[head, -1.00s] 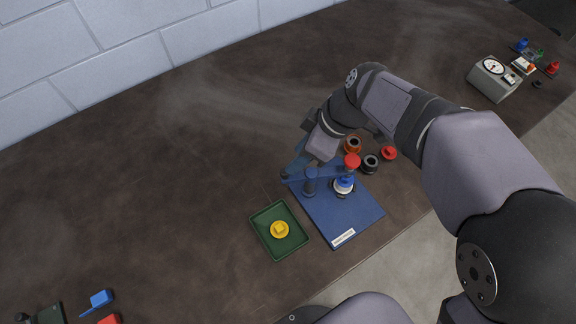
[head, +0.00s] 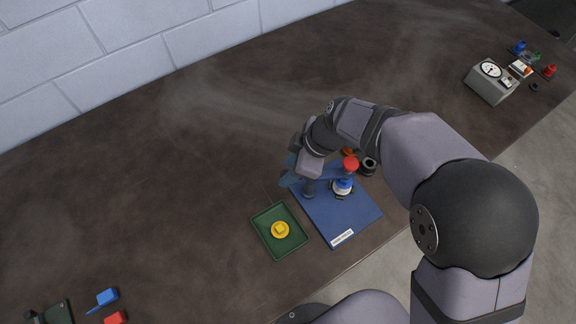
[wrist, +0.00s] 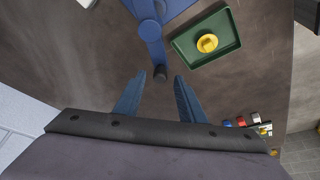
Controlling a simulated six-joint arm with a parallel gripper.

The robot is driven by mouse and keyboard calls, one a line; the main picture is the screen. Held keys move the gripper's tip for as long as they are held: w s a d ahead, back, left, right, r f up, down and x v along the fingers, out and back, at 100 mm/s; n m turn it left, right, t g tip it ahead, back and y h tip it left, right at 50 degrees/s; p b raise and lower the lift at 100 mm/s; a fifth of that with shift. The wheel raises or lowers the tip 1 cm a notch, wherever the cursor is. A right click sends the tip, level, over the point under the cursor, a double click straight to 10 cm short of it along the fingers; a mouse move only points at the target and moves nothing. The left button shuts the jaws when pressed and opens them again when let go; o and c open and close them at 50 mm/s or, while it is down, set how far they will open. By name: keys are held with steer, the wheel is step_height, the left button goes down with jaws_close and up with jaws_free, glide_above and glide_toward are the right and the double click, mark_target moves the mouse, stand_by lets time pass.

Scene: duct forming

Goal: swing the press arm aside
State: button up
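The blue press arm (wrist: 150,38) pivots on a post on the blue base plate (head: 345,213). In the head view its red knob (head: 351,164) is over a blue and white piece (head: 343,187) on the plate. The dark peg (wrist: 160,72) at the arm's other end shows in the wrist view. My gripper (wrist: 160,76) is open, its two blue fingers apart on either side of the peg, with the peg near the fingertips and no contact visible. In the head view my gripper (head: 289,178) is at the arm's left end, partly hidden by my wrist.
A green tray (head: 260,222) with a yellow piece (head: 280,230) stands close left of the plate. Dark and orange rings (head: 369,166) lie behind the plate, partly hidden by my arm. A dial gauge (head: 490,82) is far right. The table's left is mostly clear.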

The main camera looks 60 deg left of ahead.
steer(key=shift+s+a+f, duration=0.15)
steer(key=shift+f, duration=0.35)
jaws_close()
